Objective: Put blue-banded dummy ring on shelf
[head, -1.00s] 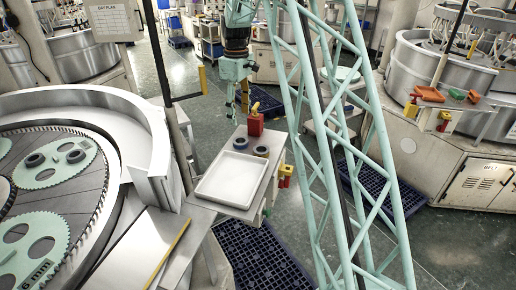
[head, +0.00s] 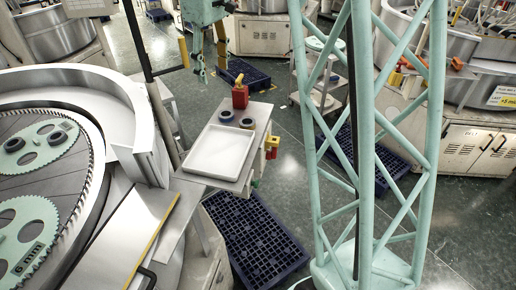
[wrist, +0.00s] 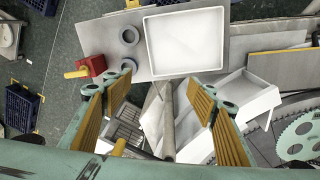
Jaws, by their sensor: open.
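Two small dark rings, one at left (head: 226,116) and one at right (head: 247,122), lie flat on a grey side table behind a white tray (head: 218,150). They also show in the wrist view, one far (wrist: 130,36) and one nearer (wrist: 128,63). I cannot tell which ring has the blue band. My gripper (head: 212,72) hangs in the air beyond the table's far end in the head view. In the wrist view my gripper (wrist: 160,82) is open and empty, its fingers wide apart, with the rings ahead of the left finger. I cannot tell which surface is the shelf.
At left is a lapping machine with green toothed carriers (head: 28,235), two dark rings (head: 57,138) on one. A dark pallet (head: 255,240) lies on the floor. A trolley (head: 318,95) stands behind.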

